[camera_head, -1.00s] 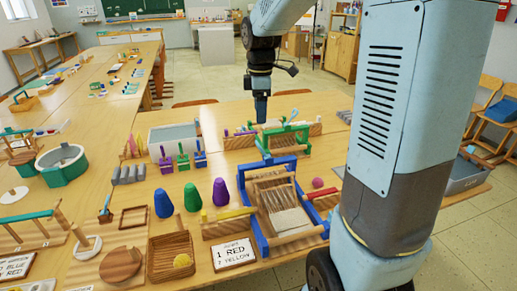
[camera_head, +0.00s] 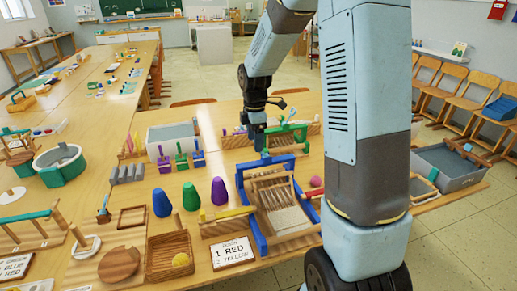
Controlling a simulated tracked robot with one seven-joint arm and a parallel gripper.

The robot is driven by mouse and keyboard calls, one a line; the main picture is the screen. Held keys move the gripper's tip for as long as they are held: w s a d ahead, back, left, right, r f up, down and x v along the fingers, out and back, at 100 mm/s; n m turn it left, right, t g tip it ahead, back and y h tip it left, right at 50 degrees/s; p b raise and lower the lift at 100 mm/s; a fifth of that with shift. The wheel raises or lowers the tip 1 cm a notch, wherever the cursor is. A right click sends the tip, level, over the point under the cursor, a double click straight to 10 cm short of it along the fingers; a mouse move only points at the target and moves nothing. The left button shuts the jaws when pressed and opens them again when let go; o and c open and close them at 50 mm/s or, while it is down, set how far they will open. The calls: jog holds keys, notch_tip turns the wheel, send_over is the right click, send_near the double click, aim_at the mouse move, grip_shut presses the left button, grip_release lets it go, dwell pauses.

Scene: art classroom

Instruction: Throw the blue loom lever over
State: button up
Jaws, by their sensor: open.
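The blue loom (camera_head: 261,234) stands on the near table, with a blue frame, wooden bars and pale threads. A raised blue bar (camera_head: 246,167) crosses its far end. I cannot tell for sure whether this bar is the lever. My gripper (camera_head: 264,152) points down at the far end of the loom, close to that bar. It is open, with no object seen in it. Its fingertips are small, and contact with the bar cannot be told.
A green loom (camera_head: 299,137) stands just behind the gripper. Blue, green and purple cones (camera_head: 190,197) stand left of the blue loom, by a yellow-handled wooden piece (camera_head: 228,216). A pink ball (camera_head: 316,182) lies to its right. A sign (camera_head: 232,253) is in front.

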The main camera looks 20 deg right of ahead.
jog(key=shift+f, duration=2.15)
jog(key=shift+c, duration=0.4)
